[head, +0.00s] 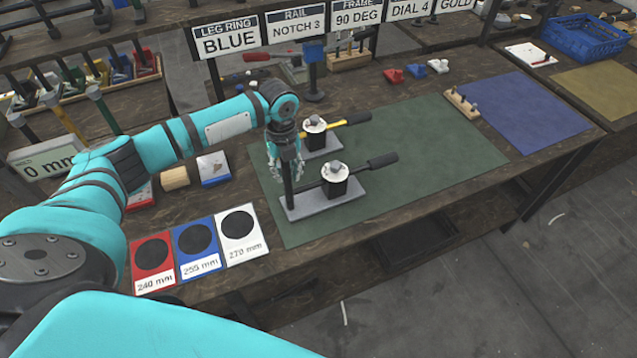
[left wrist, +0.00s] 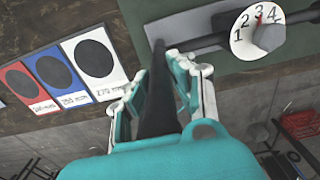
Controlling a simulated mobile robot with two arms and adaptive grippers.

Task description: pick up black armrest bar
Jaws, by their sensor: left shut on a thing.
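My left gripper (head: 285,162) is at the left end of the near press on the green mat, pointing down. It is shut on a black bar (head: 289,190), which stands roughly upright below the fingers. In the left wrist view the black bar (left wrist: 158,95) runs between the two fingers (left wrist: 165,85). The bar's lower end is in front of the press's grey base plate (head: 318,203); I cannot tell if it touches. The near press has a white dial (head: 335,171) and a long black lever (head: 375,163). My right gripper is not in view.
A second press with a yellow-and-black lever (head: 350,121) stands just behind. Red, blue and white size cards (head: 197,250) lie at the front left. Signs (head: 290,24) stand at the back.

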